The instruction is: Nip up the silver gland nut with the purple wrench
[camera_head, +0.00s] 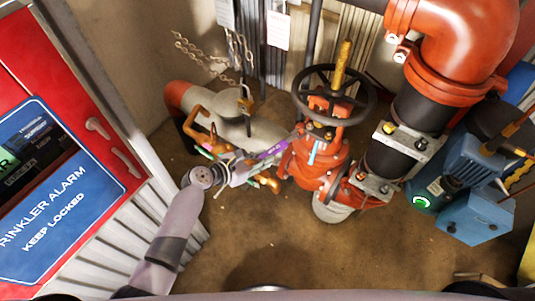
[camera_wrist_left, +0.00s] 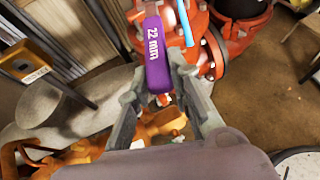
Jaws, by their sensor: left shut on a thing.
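The purple wrench (camera_wrist_left: 157,50), marked 22 mm, is held between the fingers of my left gripper (camera_wrist_left: 158,84) in the left wrist view. In the head view the wrench (camera_head: 271,151) points up and right from my left gripper (camera_head: 246,168) toward the red valve (camera_head: 318,160). The wrench's far end is close to the valve body; I cannot tell whether it touches anything. The silver gland nut is too small or hidden to pick out with certainty. My right gripper is out of view.
A black handwheel (camera_head: 334,95) sits above the valve. Orange-brown pipe fittings (camera_head: 205,137) and a grey pipe crowd my left gripper. A red cabinet (camera_head: 60,90) stands at left, a blue pump unit (camera_head: 470,185) at right. The floor in front (camera_head: 290,245) is clear.

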